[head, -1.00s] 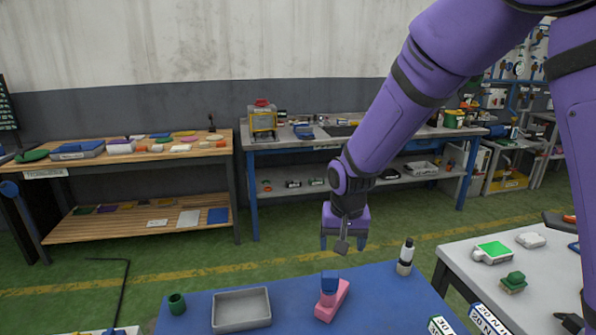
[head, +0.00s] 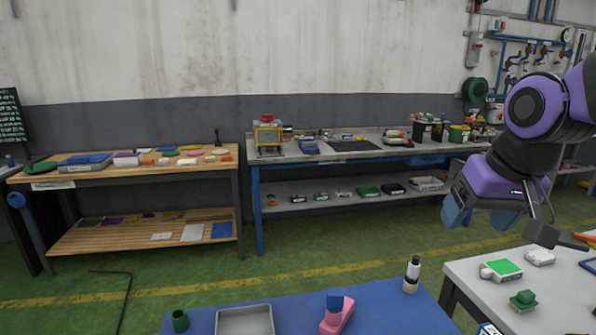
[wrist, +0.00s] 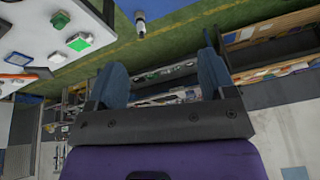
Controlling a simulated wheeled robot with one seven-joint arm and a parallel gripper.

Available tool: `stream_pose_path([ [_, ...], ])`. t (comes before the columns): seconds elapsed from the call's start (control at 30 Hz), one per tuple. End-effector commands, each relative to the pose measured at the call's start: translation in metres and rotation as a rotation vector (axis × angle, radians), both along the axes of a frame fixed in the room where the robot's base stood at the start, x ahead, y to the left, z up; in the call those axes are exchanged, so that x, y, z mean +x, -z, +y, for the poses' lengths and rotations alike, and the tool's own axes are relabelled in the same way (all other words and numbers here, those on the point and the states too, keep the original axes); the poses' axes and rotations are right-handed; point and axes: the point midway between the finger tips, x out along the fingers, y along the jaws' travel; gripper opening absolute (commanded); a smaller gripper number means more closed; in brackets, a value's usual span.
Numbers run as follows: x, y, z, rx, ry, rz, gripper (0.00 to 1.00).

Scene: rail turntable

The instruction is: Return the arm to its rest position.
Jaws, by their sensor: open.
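My purple arm is folded at the right side of the head view. My gripper (head: 492,222) is raised there, in front of the back bench and near the left end of the white table. In the wrist view my gripper (wrist: 162,78) shows two blue-grey fingers spread wide with nothing between them. The gripper is open and empty, apart from every object.
A blue table (head: 385,314) holds a green cup (head: 180,320), a grey tray (head: 245,318), a pink block with a blue top (head: 337,314) and a bottle (head: 412,274). A white table (head: 475,285) stands at right. Green floor (head: 290,265) lies between tables and benches.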

Motion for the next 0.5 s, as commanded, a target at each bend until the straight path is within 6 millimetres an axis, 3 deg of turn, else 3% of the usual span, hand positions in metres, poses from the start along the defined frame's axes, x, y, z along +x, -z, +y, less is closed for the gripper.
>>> stream_pose_path([
  [0.3, -0.07, -0.021, -0.028, -0.045, -0.001, -0.083, 0.76],
  [0.5, -0.096, -0.023, -0.035, -0.069, -0.002, -0.108, 0.76],
])
